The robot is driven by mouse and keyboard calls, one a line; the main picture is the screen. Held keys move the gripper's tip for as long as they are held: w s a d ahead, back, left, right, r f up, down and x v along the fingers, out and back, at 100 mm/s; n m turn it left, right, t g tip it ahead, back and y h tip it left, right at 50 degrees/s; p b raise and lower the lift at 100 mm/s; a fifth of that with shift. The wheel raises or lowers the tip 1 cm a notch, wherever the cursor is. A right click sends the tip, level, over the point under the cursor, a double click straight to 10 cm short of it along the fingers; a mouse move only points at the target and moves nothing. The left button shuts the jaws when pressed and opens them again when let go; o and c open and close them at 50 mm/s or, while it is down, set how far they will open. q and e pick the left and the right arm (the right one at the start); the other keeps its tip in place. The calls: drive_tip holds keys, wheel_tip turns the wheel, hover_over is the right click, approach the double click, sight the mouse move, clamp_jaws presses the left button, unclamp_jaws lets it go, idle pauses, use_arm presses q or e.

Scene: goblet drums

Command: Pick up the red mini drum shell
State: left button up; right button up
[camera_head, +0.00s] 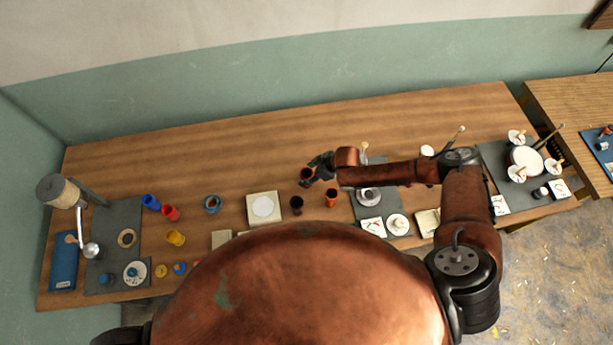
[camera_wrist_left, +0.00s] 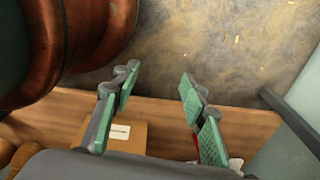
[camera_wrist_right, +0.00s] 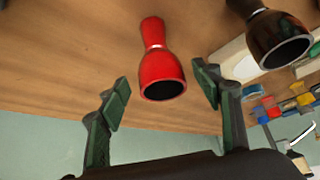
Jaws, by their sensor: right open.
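The red mini drum shell (camera_head: 306,176) stands on the workbench beside my right gripper (camera_head: 321,165), which reaches in from the right. In the right wrist view the bright red shell (camera_wrist_right: 160,66), goblet-shaped with a dark open mouth, lies between the fingertips as seen from the wrist. My right gripper (camera_wrist_right: 160,98) is open, and no contact shows. My left gripper (camera_wrist_left: 152,92) is open and empty in the left wrist view, over the near bench edge and floor. The left gripper is not visible in the head view.
A dark shell (camera_head: 296,204) and an orange-red shell (camera_head: 331,197) stand close by. The dark shell also shows in the right wrist view (camera_wrist_right: 268,32). A cream slab (camera_head: 251,210) is to the left. The bench towards the wall is clear.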

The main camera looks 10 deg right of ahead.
drive_tip(key=shift+a+f, duration=0.3)
drive_tip(key=shift+f, duration=0.1)
drive_tip(key=c, duration=0.7)
drive_tip(key=shift+w, duration=0.1)
drive_tip(key=c, duration=0.5)
use_arm(q)
drive_tip(key=shift+w+r, duration=0.1)
drive_tip(key=shift+w, duration=0.6)
use_arm(e)
drive_tip(key=shift+c, duration=0.3)
use_arm(q)
drive_tip(key=shift+w, duration=0.1)
use_arm(e)
drive_tip(key=shift+r, duration=0.1)
